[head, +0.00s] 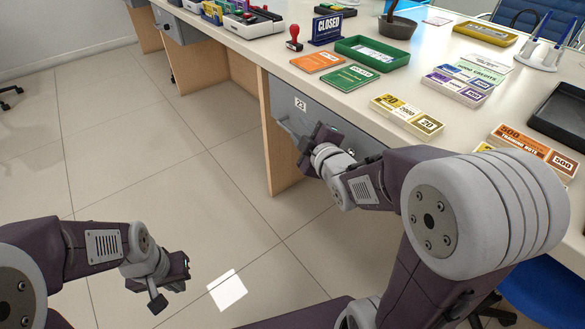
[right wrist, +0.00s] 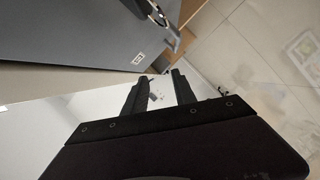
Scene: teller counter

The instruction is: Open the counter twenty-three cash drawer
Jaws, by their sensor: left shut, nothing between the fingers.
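The counter twenty-three drawer has a grey front, flush under the counter top, with a white 23 label (head: 300,104). The label also shows in the right wrist view (right wrist: 138,57). A light grey bar (head: 287,127), apparently the drawer's handle, sticks out beside my right gripper (head: 317,133). That gripper is just in front of the drawer front and hides part of it. In the right wrist view its two dark fingers (right wrist: 160,90) are apart with nothing held between them. My left gripper (head: 168,287) is shut and empty, low over the floor, far from the drawer.
The counter top holds a green tray (head: 371,53), a CLOSED sign (head: 327,28), a red stamp (head: 294,38) and banknote bundles (head: 407,115) above the drawer. A wooden side panel (head: 280,150) stands below the drawer's left end.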

